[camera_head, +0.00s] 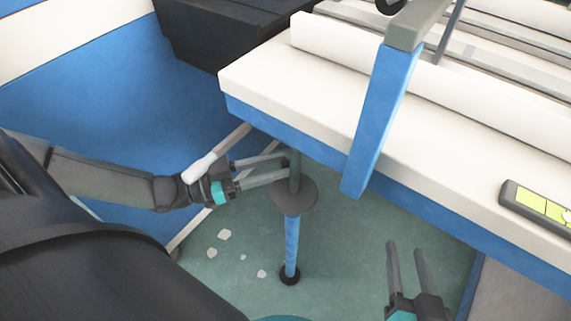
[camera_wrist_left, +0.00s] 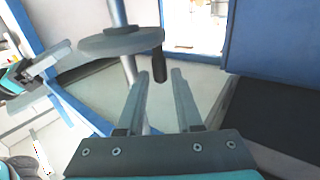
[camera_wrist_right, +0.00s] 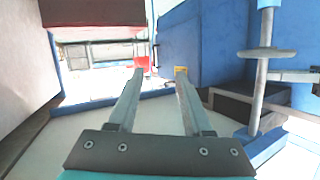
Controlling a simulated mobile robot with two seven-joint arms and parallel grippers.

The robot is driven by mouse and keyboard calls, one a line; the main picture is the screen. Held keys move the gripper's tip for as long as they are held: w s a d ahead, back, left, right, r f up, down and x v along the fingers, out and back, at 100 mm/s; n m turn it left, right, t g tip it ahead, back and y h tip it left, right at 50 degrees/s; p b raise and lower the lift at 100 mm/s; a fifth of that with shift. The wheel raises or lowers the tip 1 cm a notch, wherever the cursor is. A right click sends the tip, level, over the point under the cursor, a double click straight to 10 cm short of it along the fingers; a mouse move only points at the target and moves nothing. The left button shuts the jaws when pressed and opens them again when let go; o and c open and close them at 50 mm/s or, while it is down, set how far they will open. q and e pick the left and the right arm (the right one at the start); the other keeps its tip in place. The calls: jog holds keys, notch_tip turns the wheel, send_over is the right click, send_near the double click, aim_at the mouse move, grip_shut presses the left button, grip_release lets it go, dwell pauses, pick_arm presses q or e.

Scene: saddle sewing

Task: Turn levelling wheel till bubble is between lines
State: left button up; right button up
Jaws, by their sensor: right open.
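The levelling wheel (camera_head: 295,196) is a flat grey disc on an upright leg under the table. It also shows in the left wrist view (camera_wrist_left: 122,41) and the right wrist view (camera_wrist_right: 266,53). My right gripper (camera_head: 406,248) is open and empty, right of the wheel. The level (camera_head: 540,207) has a yellow-green vial at the right edge; its bubble (camera_head: 566,215) is partly cut off by the frame.
The white tabletop (camera_head: 270,82) with a blue edge overhangs the wheel. A blue upright (camera_head: 375,120) stands at its front. Pale scraps (camera_head: 224,235) lie on the green floor (camera_head: 340,240). A black box (camera_head: 215,40) is behind.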

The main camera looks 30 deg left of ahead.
pick_arm(q)
jog(key=shift+b+x, duration=0.4)
jog(key=shift+x, duration=0.85)
pick_arm(e)
jog(key=shift+s+a+r+t+y, duration=0.4)
jog(key=shift+a+r+t, duration=0.2)
jog(key=shift+t, duration=0.3)
pick_arm(q)
jog(key=shift+c, duration=0.3)
grip_shut()
